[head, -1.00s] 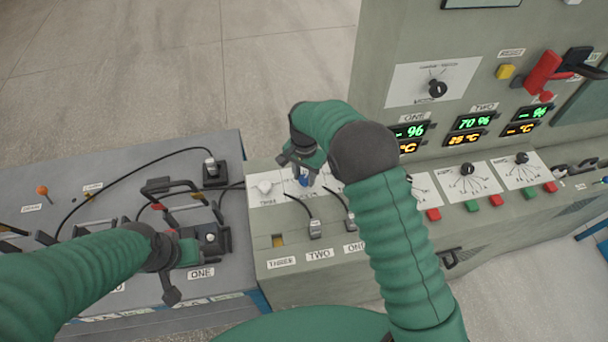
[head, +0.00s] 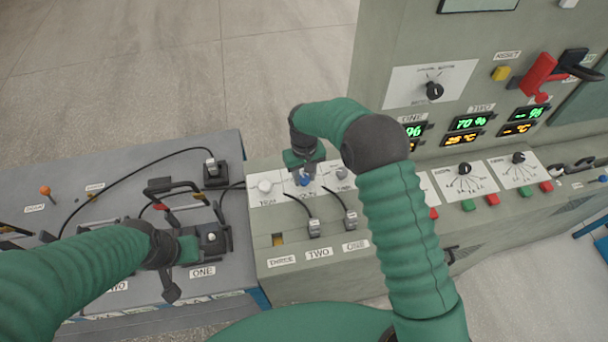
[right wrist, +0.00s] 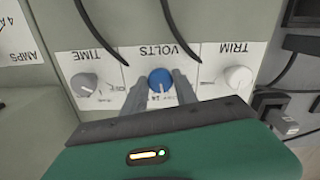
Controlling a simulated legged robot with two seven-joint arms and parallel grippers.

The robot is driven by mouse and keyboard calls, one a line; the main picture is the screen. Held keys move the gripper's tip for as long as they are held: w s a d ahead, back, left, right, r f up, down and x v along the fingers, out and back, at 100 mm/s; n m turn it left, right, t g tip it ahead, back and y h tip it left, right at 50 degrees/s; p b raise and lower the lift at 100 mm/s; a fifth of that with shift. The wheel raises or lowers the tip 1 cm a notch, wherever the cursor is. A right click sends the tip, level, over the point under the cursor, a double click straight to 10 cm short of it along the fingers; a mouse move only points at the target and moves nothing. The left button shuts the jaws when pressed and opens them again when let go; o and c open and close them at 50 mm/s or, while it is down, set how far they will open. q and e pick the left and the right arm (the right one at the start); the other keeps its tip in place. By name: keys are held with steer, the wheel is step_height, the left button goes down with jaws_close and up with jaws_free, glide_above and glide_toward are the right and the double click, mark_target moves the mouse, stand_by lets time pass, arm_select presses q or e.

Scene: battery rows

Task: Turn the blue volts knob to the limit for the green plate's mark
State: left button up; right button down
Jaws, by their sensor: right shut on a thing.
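The blue volts knob (right wrist: 161,77) sits in the middle of the white VOLTS panel (right wrist: 158,58) in the right wrist view. In the head view the knob (head: 304,182) shows only in part below my gripper. My right gripper (head: 304,175) points down at it, and its two fingers close on the knob from both sides. Which scale mark the knob points at is too small to tell. My left gripper (head: 178,256) is over the grey bench by the ONE label, and its fingers are not clear. I cannot make out the green plate.
The grey TIME knob (right wrist: 85,83) and white TRIM knob (right wrist: 238,80) flank the volts knob. Black cables run to plugs (head: 314,228) just in front. The upright panel with lit displays (head: 470,122) stands at the back right.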

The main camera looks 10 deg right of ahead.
mark_target(304, 178)
steer(key=shift+w+r+n, duration=0.1)
steer(key=shift+w+n, duration=0.05)
steer(key=shift+n, duration=0.65)
steer(key=shift+w+r+n, duration=0.1)
steer(key=shift+w+n, duration=0.05)
steer(key=shift+n, duration=0.65)
steer(key=c, duration=1.4)
jaws_free()
steer(key=o, duration=0.4)
steer(key=shift+a+f, duration=0.1)
steer(key=shift+f, duration=0.1)
steer(key=shift+s, duration=0.1)
step_height(304, 178, up, 17)
steer(key=b, duration=0.1)
steer(key=shift+f, duration=0.15)
